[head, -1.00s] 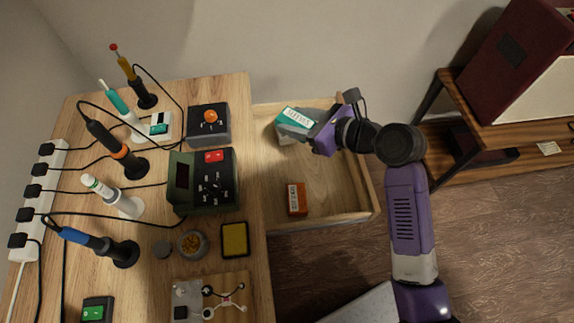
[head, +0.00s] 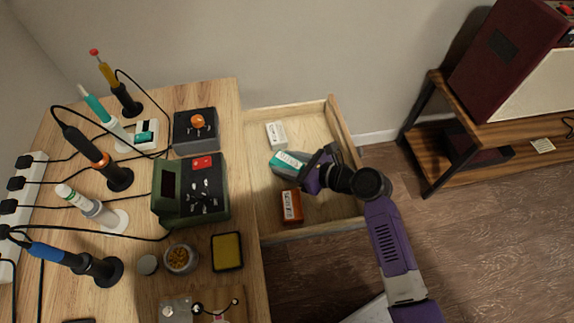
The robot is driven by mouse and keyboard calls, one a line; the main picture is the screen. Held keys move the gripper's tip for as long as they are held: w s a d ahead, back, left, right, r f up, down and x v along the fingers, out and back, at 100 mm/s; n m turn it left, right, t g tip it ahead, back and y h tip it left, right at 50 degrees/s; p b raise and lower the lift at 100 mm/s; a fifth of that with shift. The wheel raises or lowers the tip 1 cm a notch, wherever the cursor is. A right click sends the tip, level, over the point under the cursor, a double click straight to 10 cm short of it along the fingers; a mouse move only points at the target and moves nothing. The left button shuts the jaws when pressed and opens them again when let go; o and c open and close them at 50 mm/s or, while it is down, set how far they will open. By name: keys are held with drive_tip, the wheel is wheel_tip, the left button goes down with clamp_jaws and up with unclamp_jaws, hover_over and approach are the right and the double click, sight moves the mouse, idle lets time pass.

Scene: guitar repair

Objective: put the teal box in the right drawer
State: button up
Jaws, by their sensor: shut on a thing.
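The teal box (head: 282,162) has a white label and is between the jaws of my gripper (head: 292,168). My gripper is shut on it over the open drawer (head: 310,122) at the right side of the workbench. The box is inside the drawer's outline, between a white box and an orange box. I cannot tell whether it touches the drawer floor. My gripper hides part of the teal box.
A white box (head: 276,134) lies at the back of the drawer and an orange box (head: 291,206) near its front. The workbench (head: 226,290) on the left holds soldering irons and a green station (head: 190,190). A wooden shelf (head: 480,160) stands right.

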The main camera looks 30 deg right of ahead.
drive_tip(key=shift+f, duration=0.45)
drive_tip(key=shift+f, duration=0.15)
drive_tip(key=o, duration=1.4)
drive_tip(key=shift+s+d+r, duration=0.15)
drive_tip(key=shift+s+r, duration=0.05)
drive_tip(key=shift+r, duration=0.05)
drive_tip(key=p+v, duration=0.1)
drive_tip(key=v, duration=1)
drive_tip(key=shift+s+r+p, duration=0.1)
drive_tip(key=shift+s+p, duration=0.15)
drive_tip(key=shift+p, duration=0.15)
